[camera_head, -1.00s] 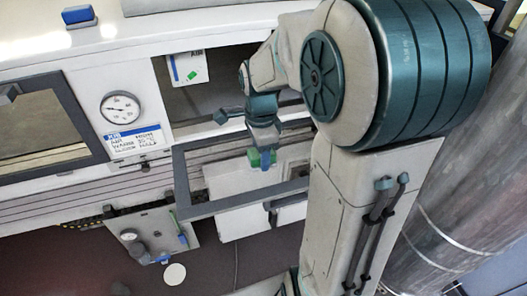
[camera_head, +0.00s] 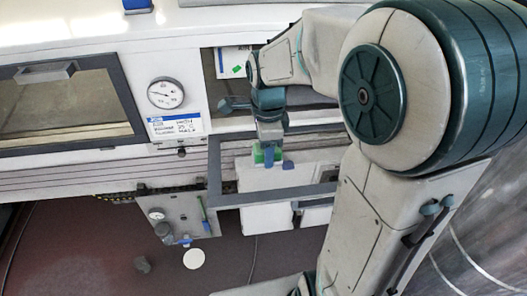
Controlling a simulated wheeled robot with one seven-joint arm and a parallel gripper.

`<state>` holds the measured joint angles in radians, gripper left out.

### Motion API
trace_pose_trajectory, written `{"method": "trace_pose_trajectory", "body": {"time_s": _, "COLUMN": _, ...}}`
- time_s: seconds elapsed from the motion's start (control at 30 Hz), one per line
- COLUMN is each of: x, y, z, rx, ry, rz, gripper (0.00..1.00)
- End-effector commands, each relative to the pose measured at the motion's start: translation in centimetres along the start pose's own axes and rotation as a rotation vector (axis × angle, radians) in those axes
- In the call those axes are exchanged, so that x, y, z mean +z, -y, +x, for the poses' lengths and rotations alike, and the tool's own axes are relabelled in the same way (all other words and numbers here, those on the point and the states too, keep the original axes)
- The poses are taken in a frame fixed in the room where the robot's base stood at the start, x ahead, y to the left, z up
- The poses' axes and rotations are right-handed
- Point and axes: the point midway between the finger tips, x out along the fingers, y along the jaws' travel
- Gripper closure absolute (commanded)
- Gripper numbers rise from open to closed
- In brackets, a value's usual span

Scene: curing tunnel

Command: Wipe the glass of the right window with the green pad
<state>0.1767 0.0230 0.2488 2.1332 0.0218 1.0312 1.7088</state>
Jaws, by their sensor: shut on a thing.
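The right window (camera_head: 214,172) is a dark-framed pane swung down and out from its opening, right of centre. Pale surfaces show through its glass. My gripper (camera_head: 268,158) is over the upper left part of this pane, pointing down in the picture. It is shut on the green pad (camera_head: 258,154), of which only small parts show beside the blue fingers. I cannot tell whether the pad touches the glass. My arm covers the right end of the window.
The closed left window (camera_head: 65,108) is at the left. A round gauge (camera_head: 165,93) and a label (camera_head: 176,125) sit between the windows. A blue block (camera_head: 137,5) lies on top. A panel (camera_head: 180,217) hangs below; a white disc (camera_head: 194,259) lies on the floor.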

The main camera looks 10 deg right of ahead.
Motion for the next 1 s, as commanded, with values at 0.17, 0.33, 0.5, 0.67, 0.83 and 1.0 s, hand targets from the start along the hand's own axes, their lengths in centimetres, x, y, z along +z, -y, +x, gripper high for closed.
{"method": "trace_pose_trajectory", "body": {"time_s": 0.17, "x": 0.0, "y": -0.1, "z": -2.0, "rx": 0.001, "ry": 0.000, "rz": 0.001, "gripper": 0.80}}
{"method": "trace_pose_trajectory", "body": {"time_s": 0.33, "x": -0.1, "y": -0.1, "z": -3.6, "rx": 0.000, "ry": 0.000, "rz": 0.003, "gripper": 0.80}}
{"method": "trace_pose_trajectory", "body": {"time_s": 0.5, "x": -0.2, "y": -0.2, "z": -4.9, "rx": 0.000, "ry": 0.000, "rz": 0.004, "gripper": 0.80}}
{"method": "trace_pose_trajectory", "body": {"time_s": 0.67, "x": -0.3, "y": -0.2, "z": -5.5, "rx": 0.001, "ry": 0.000, "rz": 0.005, "gripper": 0.80}}
{"method": "trace_pose_trajectory", "body": {"time_s": 0.83, "x": -0.3, "y": -0.2, "z": -5.6, "rx": 0.001, "ry": 0.000, "rz": 0.006, "gripper": 0.80}}
{"method": "trace_pose_trajectory", "body": {"time_s": 1.0, "x": -0.3, "y": -0.2, "z": -5.6, "rx": 0.001, "ry": 0.000, "rz": 0.006, "gripper": 0.80}}
